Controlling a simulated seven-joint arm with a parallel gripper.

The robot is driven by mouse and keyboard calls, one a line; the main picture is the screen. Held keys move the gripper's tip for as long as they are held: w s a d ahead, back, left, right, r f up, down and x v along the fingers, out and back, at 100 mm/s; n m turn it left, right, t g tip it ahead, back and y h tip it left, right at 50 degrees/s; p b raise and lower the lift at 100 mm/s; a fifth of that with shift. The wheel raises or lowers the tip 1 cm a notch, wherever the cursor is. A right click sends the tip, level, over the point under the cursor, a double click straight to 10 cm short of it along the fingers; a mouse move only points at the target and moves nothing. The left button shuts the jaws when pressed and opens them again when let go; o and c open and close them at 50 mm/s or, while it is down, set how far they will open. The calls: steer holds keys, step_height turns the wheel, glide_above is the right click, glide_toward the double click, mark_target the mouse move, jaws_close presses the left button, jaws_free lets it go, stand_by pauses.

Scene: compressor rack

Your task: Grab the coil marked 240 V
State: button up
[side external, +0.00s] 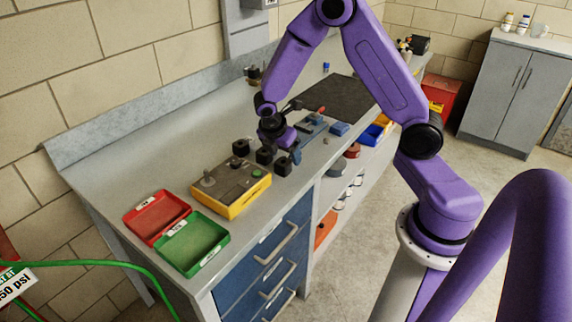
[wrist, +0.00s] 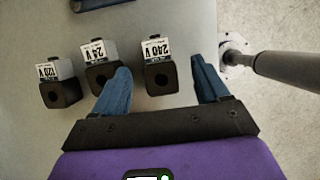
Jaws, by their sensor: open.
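Three black coils with white labels stand in a row in the wrist view. The 240 V coil (wrist: 159,72) is on the right, the 24 V coil (wrist: 101,66) in the middle and the 120 V coil (wrist: 58,84) on the left. My gripper (wrist: 162,68) is open, with its blue fingers on either side of the 240 V coil. The left finger overlaps the 24 V coil in the picture. In the side external view my gripper (side external: 295,156) is over the coil row, by the frontmost coil (side external: 283,167); labels are unreadable there.
A yellow test box (side external: 230,187) stands beside the coils. A red tray (side external: 157,216) and a green tray (side external: 192,243) lie at the bench's near end. Blue parts (side external: 339,129) and a dark mat (side external: 335,98) lie farther along. The bench's back-left is clear.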

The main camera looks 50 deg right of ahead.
mark_target(286, 159)
steer(key=shift+x, duration=1.85)
steer(key=shift+a+f, duration=0.1)
steer(key=shift+a, duration=0.05)
steer(key=c, duration=1.2)
